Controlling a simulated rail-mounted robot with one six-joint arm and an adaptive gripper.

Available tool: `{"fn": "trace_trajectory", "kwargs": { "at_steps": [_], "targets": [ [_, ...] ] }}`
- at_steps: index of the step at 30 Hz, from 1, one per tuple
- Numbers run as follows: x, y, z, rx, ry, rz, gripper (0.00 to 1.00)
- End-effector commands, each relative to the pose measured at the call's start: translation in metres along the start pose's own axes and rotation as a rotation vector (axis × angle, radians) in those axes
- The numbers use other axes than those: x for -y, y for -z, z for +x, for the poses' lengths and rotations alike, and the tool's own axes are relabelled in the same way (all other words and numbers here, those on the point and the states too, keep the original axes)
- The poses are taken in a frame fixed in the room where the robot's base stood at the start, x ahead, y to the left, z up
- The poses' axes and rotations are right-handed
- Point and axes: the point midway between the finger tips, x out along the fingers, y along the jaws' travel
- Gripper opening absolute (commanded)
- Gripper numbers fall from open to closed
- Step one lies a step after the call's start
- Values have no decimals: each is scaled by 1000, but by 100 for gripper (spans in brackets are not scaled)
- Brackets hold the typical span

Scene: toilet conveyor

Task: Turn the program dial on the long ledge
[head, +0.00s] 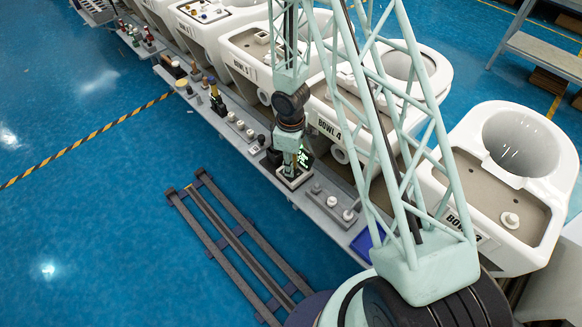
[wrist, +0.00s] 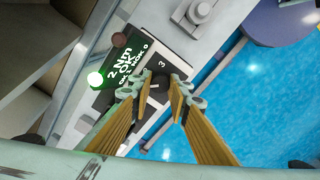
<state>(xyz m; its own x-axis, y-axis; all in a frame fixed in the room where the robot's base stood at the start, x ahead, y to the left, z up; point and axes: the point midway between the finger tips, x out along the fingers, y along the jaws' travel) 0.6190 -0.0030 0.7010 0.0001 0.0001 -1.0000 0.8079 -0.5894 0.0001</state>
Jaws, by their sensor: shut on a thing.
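In the head view my gripper (head: 295,163) is down at this unit on the long ledge (head: 322,210), and the dial itself is hidden.
Several white toilet bowls stand behind the ledge, including Bowl 4 (head: 329,131). White knobs (head: 332,201) sit on the ledge to the right, near a blue tray (head: 366,243). Bottles and small fittings stand further left. A rail frame (head: 238,243) lies on the blue floor in front.

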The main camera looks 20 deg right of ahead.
Motion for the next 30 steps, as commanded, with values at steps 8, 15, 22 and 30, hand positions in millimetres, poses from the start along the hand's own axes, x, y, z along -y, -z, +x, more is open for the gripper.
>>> {"fn": "trace_trajectory", "kwargs": {
  "at_steps": [8,15,22,30],
  "targets": [
    [0,0,0,0,0,-195,6],
    [0,0,0,0,0,-277,6],
    [0,0,0,0,0,-294,6],
    [0,0,0,0,0,-293,19]
  ]
}}
